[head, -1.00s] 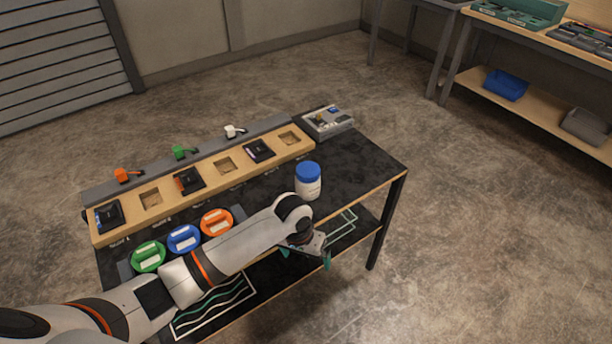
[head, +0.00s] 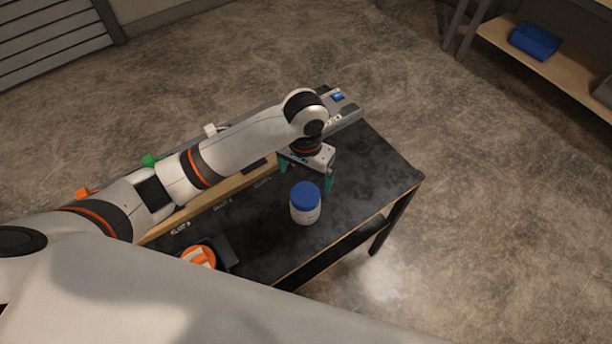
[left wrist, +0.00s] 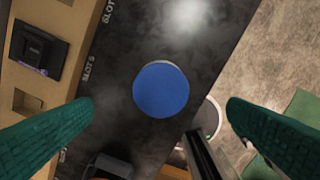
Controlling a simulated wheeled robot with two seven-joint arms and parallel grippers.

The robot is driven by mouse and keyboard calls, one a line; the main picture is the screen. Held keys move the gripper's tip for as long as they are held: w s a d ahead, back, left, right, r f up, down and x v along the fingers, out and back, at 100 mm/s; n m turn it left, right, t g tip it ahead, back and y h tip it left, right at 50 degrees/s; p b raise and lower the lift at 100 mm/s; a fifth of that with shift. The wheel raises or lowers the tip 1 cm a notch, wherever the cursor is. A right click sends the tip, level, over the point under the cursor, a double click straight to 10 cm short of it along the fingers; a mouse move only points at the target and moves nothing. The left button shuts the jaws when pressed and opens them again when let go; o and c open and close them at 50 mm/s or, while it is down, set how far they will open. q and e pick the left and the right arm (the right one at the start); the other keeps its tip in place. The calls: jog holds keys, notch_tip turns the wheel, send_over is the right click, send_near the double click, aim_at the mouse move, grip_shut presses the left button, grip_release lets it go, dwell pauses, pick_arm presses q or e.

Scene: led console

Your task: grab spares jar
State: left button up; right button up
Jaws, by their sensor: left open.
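The spares jar (head: 305,204) is a white jar with a blue lid. It stands upright on the black tabletop (head: 375,180). In the left wrist view its blue lid (left wrist: 161,89) shows from above, ahead of and between my spread fingers. My left gripper (head: 309,180) has green fingers and hangs above the table, just behind the jar in the head view. It is open and empty, and its fingers (left wrist: 160,125) appear apart from the jar. My right gripper cannot be made out in the head view.
A wooden slotted board (head: 210,195) runs along the table's back, largely behind my arm. A grey case (head: 345,112) stands at the far corner. An orange round item (head: 198,256) sits at the table's front left.

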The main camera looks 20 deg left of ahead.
aim_at(304, 195)
pick_arm(q)
jog(key=shift+w+a+f, duration=0.1)
jog(key=shift+w+f, duration=0.2)
jog(key=shift+f, duration=0.45)
jog(key=f, duration=0.2)
jog(key=s+f+p, duration=0.1)
jog(key=f, duration=0.1)
jog(key=shift+s+d+f, duration=0.15)
jog(key=shift+d, duration=0.05)
jog(key=shift+f+p, duration=0.3)
notch_tip(304, 195, down, 4)
jog(key=shift+a+f+p, duration=0.1)
jog(key=shift+f+p, duration=0.05)
jog(key=shift+p, duration=0.55)
jog(key=shift+f, duration=0.45)
jog(key=shift+c, duration=0.4)
jog(key=c, duration=0.9)
jog(key=shift+c, duration=0.8)
pick_arm(e)
jog(key=r, duration=0.1)
jog(key=s+r, duration=0.1)
jog(key=d+r, duration=0.1)
jog(key=shift+s, duration=0.15)
